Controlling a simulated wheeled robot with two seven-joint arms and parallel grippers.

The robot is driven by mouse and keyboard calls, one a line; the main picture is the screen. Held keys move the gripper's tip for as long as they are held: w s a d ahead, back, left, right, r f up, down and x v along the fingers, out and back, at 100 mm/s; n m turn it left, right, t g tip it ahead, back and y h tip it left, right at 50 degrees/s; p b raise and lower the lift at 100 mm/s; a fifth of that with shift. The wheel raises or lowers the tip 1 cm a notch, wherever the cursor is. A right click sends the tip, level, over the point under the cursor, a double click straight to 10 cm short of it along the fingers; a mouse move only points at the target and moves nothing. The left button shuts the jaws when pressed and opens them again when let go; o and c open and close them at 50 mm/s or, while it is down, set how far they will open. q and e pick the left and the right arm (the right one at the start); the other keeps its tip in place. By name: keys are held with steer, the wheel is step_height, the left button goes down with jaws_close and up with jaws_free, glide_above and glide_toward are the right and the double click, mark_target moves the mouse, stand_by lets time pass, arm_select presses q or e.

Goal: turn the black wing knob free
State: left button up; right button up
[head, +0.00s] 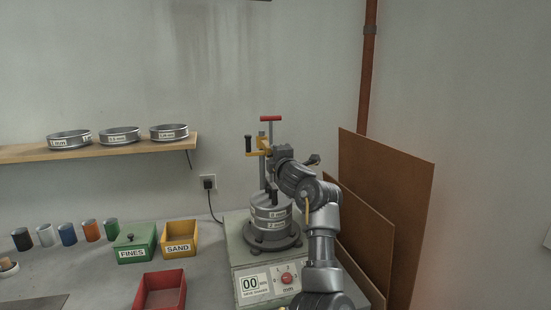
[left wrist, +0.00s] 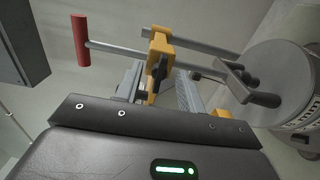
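A yellow clamp block (head: 263,143) sits on the upright rod of the sieve shaker, below a red T-handle (head: 271,118). The left wrist view shows the yellow block (left wrist: 160,45) close up, with the red handle (left wrist: 81,40) to its left. The black wing knob (left wrist: 160,71) is on the block, facing the camera. My left gripper (left wrist: 158,80) looks open, its two grey fingers on either side of the knob; contact is not clear. In the head view my left gripper (head: 277,152) is at the clamp and hides the knob. My right gripper is not in view.
A sieve stack (head: 268,214) stands on the shaker base (head: 235,240) below the clamp. Brown boards (head: 395,185) lean at the right. A green FINES box (head: 135,243), a yellow SAND box (head: 180,235) and a red bin (head: 145,292) stand at the left. A shelf (head: 100,150) holds sieves.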

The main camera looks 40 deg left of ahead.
arm_select(q)
steer(key=b+v, duration=0.2)
steer(key=v, duration=0.5)
steer(key=shift+d, duration=0.25)
steer(key=shift+s, duration=0.1)
